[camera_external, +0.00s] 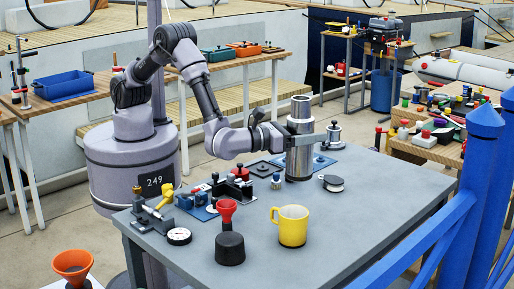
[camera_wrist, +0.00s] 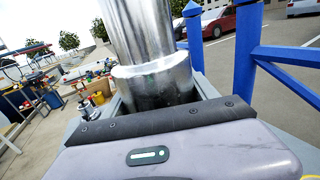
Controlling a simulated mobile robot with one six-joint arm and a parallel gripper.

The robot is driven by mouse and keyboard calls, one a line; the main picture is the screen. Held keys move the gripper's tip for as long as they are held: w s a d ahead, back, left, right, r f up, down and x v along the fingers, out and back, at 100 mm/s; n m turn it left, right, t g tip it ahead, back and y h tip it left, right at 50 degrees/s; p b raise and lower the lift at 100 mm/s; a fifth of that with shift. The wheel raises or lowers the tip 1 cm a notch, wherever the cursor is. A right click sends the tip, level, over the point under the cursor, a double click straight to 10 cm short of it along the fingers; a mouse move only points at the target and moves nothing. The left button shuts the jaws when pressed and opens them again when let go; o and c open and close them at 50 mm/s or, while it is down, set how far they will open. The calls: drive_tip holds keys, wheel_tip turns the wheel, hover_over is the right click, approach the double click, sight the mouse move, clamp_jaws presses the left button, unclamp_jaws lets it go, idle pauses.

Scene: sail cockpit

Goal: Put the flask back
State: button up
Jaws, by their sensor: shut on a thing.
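The flask (camera_external: 300,150) is a tall silver metal cylinder, upright over the back part of the grey table. My gripper (camera_external: 287,137) is shut around its side at about mid-height. In the wrist view the shiny flask (camera_wrist: 150,50) rises between the jaws and its lower part is hidden by my gripper (camera_wrist: 160,95). A blue mat (camera_external: 325,161) lies beside and behind the flask. I cannot tell whether the flask's base touches the table or hangs just above it.
A dark flat plate (camera_external: 263,169) and small fittings lie left. The table's front right (camera_external: 370,220) is clear; blue railing (camera_external: 425,235) borders it.

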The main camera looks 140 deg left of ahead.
sight(310, 164)
drive_tip(key=shift+s+a+r, duration=0.15)
drive_tip(key=shift+a+r, duration=0.25)
drive_tip(key=shift+r, duration=0.1)
wheel_tip(310, 164, down, 10)
drive_tip(key=b, duration=0.3)
drive_tip(key=shift+f+b, duration=0.25)
drive_tip(key=shift+b, duration=0.1)
drive_tip(key=shift+r, duration=0.1)
drive_tip(key=o, duration=1.9)
drive_tip(key=shift+o, duration=0.2)
